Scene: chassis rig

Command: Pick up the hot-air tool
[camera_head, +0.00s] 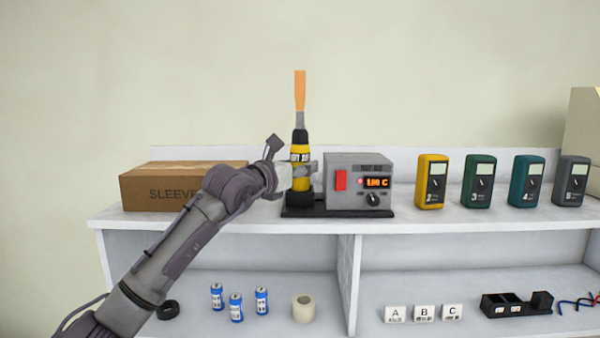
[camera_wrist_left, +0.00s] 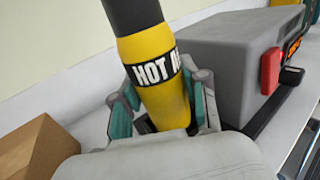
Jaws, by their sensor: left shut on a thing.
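The hot-air tool (camera_head: 300,180) is yellow and black with an orange-brown nozzle pointing up. It stands upright at the dark base of the grey heater station (camera_head: 345,172), whose display reads about 100 C. My left gripper (camera_head: 308,171) comes in from the left and is shut around the tool's yellow body. In the left wrist view the tool (camera_wrist_left: 160,95) shows part of a "HOT" label between the two fingers (camera_wrist_left: 165,105). Its lower end is hidden there by the gripper. In the head view its foot appears to be in the black holder. My right gripper is not in view.
A cardboard box (camera_head: 150,191) marked "SLEEVE" stands left of the station. Several multimeters (camera_head: 432,182) stand to the right on the shelf top. The lower shelf holds blue cans (camera_head: 236,307), a tape roll (camera_head: 303,308), lettered cards (camera_head: 424,313) and a black tray (camera_head: 515,305).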

